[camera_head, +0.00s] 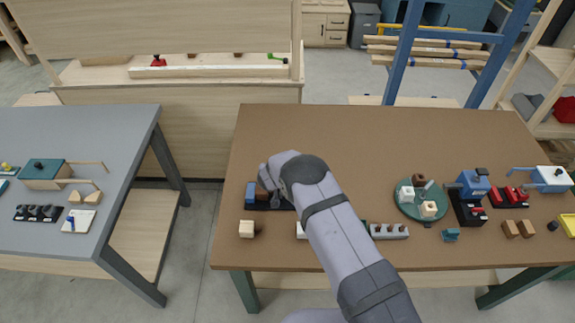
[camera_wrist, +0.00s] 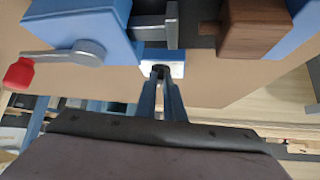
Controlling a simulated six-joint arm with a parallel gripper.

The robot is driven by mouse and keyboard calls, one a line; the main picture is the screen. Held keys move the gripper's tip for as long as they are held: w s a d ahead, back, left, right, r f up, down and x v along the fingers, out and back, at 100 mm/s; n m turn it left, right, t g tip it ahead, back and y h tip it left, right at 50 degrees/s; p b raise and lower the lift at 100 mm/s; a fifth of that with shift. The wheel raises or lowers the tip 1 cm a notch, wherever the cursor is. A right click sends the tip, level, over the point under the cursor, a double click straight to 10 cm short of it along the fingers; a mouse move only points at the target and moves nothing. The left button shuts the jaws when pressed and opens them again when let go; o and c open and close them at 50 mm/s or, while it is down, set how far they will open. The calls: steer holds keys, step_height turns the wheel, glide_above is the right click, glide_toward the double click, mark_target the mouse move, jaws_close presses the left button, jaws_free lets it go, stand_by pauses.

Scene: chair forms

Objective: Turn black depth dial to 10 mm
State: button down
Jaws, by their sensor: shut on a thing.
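My gripper (camera_wrist: 160,78) is shut on the small black dial (camera_wrist: 160,69) in the wrist view; the fingertips cover much of it. The dial sits against a white plate (camera_wrist: 177,69) under a blue machine (camera_wrist: 75,25). Any scale marks or the dial's setting are too small to read. In the head view the blue machine (camera_head: 250,194) stands at the left of the brown table, on a dark base. My arm's end is right beside it and hides most of it and the dial.
In the wrist view a grey crank with a red knob (camera_wrist: 18,74) sticks out left, and a brown wooden block (camera_wrist: 255,30) is at the right. On the brown table (camera_head: 330,130), a wooden cube (camera_head: 246,229) stands near the machine, and a green round tray (camera_head: 409,212) lies right. The table's back is clear.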

steer(key=shift+w+a+m+h+b, duration=0.25)
steer(key=shift+m+h+b, duration=0.45)
steer(key=shift+m+b, duration=0.2)
steer(key=shift+w+f+m+g+h+b, duration=0.1)
steer(key=shift+m+g+h+b, duration=0.4)
steer(key=shift+b, duration=0.65)
steer(key=m+h+b, duration=0.1)
steer(key=m+b, duration=0.1)
steer(key=b, duration=0.3)
steer(key=shift+w+a+g, duration=0.1)
steer(key=shift+a+g, duration=0.05)
steer(key=shift+g, duration=0.15)
steer(key=shift+m+b, duration=0.3)
steer(key=shift+b, duration=0.35)
steer(key=shift+r+g+h+b, duration=0.3)
steer(key=shift+b, duration=0.15)
steer(key=c, duration=1.9)
jaws_free()
steer(key=shift+o, duration=0.2)
steer(key=shift+f, duration=0.1)
steer(key=shift+a, duration=0.1)
